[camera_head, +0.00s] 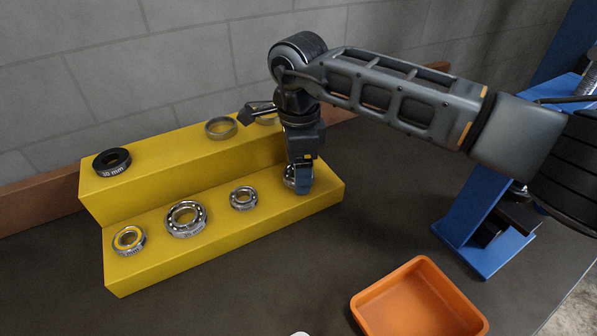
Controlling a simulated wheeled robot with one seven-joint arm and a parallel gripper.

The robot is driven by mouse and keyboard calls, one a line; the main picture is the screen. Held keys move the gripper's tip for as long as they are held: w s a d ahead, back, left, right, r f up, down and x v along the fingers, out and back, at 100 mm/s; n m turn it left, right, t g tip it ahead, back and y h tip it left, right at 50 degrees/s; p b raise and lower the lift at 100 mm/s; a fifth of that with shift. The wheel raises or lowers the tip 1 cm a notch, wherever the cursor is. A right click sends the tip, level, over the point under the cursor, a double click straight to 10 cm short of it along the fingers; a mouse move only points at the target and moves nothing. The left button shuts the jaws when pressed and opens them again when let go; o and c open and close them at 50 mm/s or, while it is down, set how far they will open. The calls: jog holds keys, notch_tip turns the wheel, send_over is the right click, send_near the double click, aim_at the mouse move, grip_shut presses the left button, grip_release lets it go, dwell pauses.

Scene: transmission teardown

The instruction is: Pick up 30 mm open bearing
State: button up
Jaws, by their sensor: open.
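My gripper (300,188) points down at the right end of the lower step of a yellow stepped stand (220,228). It is open, with its fingers around or just over a steel bearing (288,178) that is mostly hidden behind them. I cannot tell whether they touch it. Two more open steel bearings with visible balls lie flat on the same step: a larger one (186,219) left of centre and a smaller one (243,198) nearer the gripper. Their size marks are too small to read, so I cannot tell which is the 30 mm one.
A yellow-faced bearing (129,240) lies at the step's left end. The upper step holds a black ring (112,162), a plain steel ring (221,128) and a partly hidden ring (267,119). An orange tray (418,300) and a blue fixture (480,235) stand to the right.

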jog(key=c, duration=1)
jog(key=shift+o, duration=0.2)
